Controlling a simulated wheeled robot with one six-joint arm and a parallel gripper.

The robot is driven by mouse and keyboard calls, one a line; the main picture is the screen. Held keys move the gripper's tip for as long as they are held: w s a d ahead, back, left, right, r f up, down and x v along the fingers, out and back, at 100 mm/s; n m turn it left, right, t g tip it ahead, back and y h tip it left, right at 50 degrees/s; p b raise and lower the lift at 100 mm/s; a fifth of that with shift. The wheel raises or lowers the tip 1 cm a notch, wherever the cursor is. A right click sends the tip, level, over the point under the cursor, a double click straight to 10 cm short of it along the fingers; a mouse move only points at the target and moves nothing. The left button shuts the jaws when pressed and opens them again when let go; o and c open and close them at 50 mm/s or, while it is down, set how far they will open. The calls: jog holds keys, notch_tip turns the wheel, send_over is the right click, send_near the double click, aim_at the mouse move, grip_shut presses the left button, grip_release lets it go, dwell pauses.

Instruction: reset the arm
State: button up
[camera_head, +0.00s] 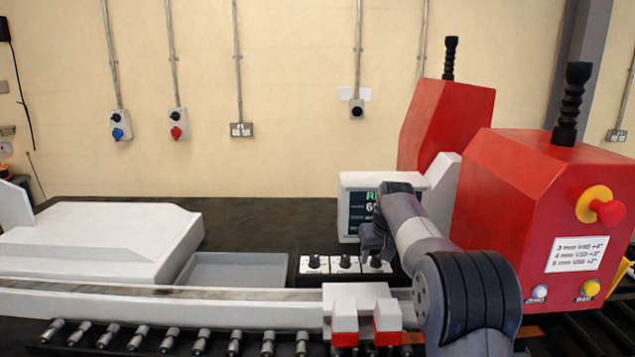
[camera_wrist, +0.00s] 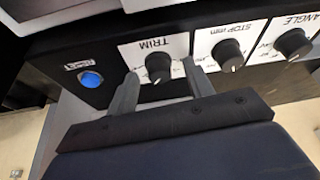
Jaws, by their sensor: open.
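My arm (camera_head: 470,290) reaches from the lower right over the machine, and my gripper (camera_head: 376,245) points down at the control panel (camera_head: 345,281). In the wrist view my gripper (camera_wrist: 160,78) is open, its two grey fingers apart. The black TRIM knob (camera_wrist: 158,67) appears between the fingertips. I cannot tell whether they touch it. The STOP mm knob (camera_wrist: 229,53) and the ANGLE knob (camera_wrist: 293,43) are to the right, and a blue button (camera_wrist: 91,79) is to the left. My gripper partly hides the panel in the head view.
A display screen (camera_head: 360,207) stands just behind my gripper. Red machine housings (camera_head: 545,205) rise close on the right, one with a red emergency knob (camera_head: 608,212). A grey tray (camera_head: 235,272) and a white cover (camera_head: 95,240) are on the left. Air above the left side is clear.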

jog(key=n+b, duration=0.1)
jog(key=n, duration=0.1)
jog(key=n+y+b, duration=0.1)
jog(key=n, duration=0.1)
jog(key=shift+d+f+y+b, duration=0.15)
jog(key=shift+y+b, duration=0.15)
jog(key=shift+b, duration=0.1)
jog(key=p+v, duration=0.1)
jog(key=v, duration=1)
jog(key=shift+w, duration=0.25)
